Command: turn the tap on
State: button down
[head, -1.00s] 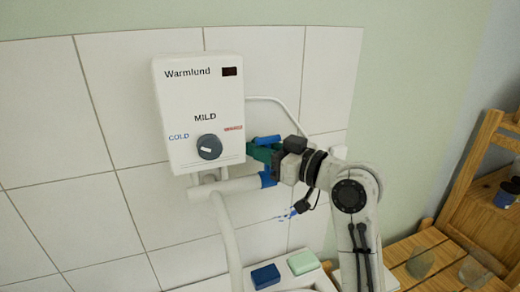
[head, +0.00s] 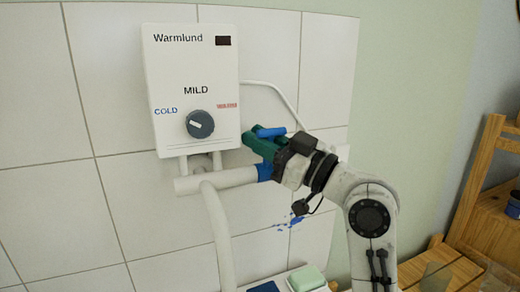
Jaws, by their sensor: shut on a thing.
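The tap is a white pipe (head: 215,181) under the water heater, with a curved white spout (head: 221,240) hanging from it and blue parts at its right end. A blue end piece (head: 265,171) sits on the pipe, and a blue bar (head: 270,132) shows above it. My gripper (head: 258,147) has green fingers and is shut at these blue parts, right beside the heater's lower right corner. The fingers hide the middle of the blue handle, so their exact hold on it is hard to see. Whether water runs is not visible.
The white Warmlund heater (head: 192,75) hangs on the tiled wall with a grey knob (head: 200,124). A thin white pipe (head: 278,92) curves behind my gripper. A green soap block (head: 306,278) and a blue block (head: 264,287) lie below. Wooden shelves (head: 480,190) stand at right.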

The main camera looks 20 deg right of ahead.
jog(key=c, duration=1.4)
grip_release()
jog(key=b+v, duration=0.2)
jog(key=v, duration=0.8)
jog(key=shift+s+d, duration=0.25)
jog(key=shift+s, duration=0.05)
